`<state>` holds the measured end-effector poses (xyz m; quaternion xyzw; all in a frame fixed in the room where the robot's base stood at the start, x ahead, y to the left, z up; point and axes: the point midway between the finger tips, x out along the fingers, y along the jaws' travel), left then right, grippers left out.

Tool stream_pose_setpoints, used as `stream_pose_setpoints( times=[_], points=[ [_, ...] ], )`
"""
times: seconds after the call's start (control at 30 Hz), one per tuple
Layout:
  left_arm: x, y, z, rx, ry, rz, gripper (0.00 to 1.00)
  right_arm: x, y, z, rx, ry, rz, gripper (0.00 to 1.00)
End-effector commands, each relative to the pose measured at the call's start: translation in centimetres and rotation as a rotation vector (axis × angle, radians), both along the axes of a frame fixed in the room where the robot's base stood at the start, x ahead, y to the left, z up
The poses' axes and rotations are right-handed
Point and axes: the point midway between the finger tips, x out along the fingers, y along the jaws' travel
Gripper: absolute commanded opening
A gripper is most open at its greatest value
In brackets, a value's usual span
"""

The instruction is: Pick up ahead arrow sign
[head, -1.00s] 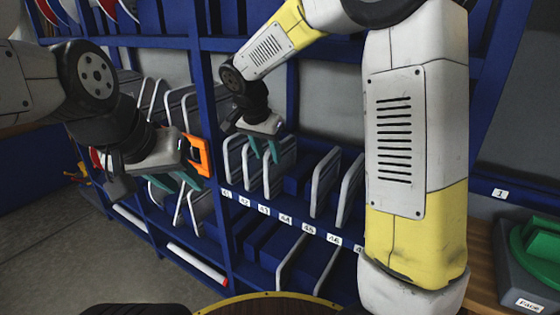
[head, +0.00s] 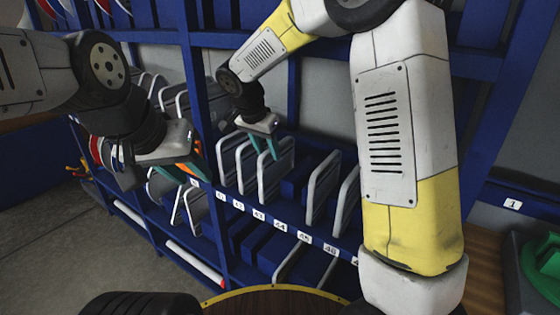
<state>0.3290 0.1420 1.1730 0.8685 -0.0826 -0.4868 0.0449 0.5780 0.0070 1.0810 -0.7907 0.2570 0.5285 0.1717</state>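Several grey-framed signs stand edge-on in the numbered slots of a blue rack. Their faces are hidden, so I cannot tell which is the ahead arrow sign. My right gripper (head: 264,147) points down at the tops of the signs near labels 42 to 44. Its two teal fingers are apart, beside the upper edge of a sign (head: 271,178); I cannot tell whether that edge lies between them. My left gripper (head: 190,168) is at the rack's left section, partly covering an orange item. Its fingers overlap in view, so its opening is unclear.
The blue rack (head: 318,236) has upright posts and a lower shelf with more panels. Another sign (head: 322,190) stands to the right of my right gripper. A green-topped grey box (head: 540,265) is at the right edge. Grey floor is open at lower left.

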Motion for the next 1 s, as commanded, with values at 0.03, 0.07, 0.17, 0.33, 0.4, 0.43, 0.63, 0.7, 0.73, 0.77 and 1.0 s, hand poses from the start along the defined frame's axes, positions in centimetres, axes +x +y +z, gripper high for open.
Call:
stream_pose_setpoints(
  times=[0.03, 0.07, 0.17, 0.33, 0.4, 0.43, 0.63, 0.7, 0.73, 0.77, 1.0],
  points=[
    [0.0, 0.0, 0.0, 0.000, 0.000, 0.000, 0.36, 0.0, 0.0, -0.1, 0.000, 0.000, 0.000, 0.40],
    [0.0, 0.0, 0.0, 0.000, 0.000, 0.000, 0.36, 0.1, 0.0, -0.2, -0.001, 0.001, 0.000, 0.40],
    [0.0, 0.0, 0.0, 0.000, 0.000, 0.000, 0.36, 0.3, -0.2, -1.1, -0.001, 0.003, -0.001, 0.40],
    [0.0, 0.0, 0.0, 0.000, 0.000, 0.000, 0.36, 0.9, -0.6, -2.7, -0.001, 0.002, 0.000, 0.40],
    [0.0, 0.0, 0.0, 0.000, 0.000, 0.000, 0.36, 1.0, -0.6, -3.2, -0.001, 0.002, -0.001, 0.40],
    [0.0, 0.0, 0.0, 0.000, 0.000, 0.000, 0.36, 1.1, -0.7, -3.5, 0.000, 0.003, -0.001, 0.40],
    [0.0, 0.0, 0.0, 0.000, 0.000, 0.000, 0.36, 1.9, -1.1, -6.4, -0.002, 0.004, -0.002, 0.40],
    [0.0, 0.0, 0.0, 0.000, 0.000, 0.000, 0.36, 2.2, -1.2, -7.1, -0.001, 0.003, 0.000, 0.40],
    [0.0, 0.0, 0.0, 0.000, 0.000, 0.000, 0.36, 2.3, -1.3, -7.3, -0.001, 0.002, -0.001, 0.40],
    [0.0, 0.0, 0.0, 0.000, 0.000, 0.000, 0.36, 2.3, -1.3, -7.4, 0.000, 0.001, 0.000, 0.40],
    [0.0, 0.0, 0.0, 0.000, 0.000, 0.000, 0.36, 2.3, -1.3, -7.4, 0.000, 0.000, 0.000, 0.30]
  ],
)
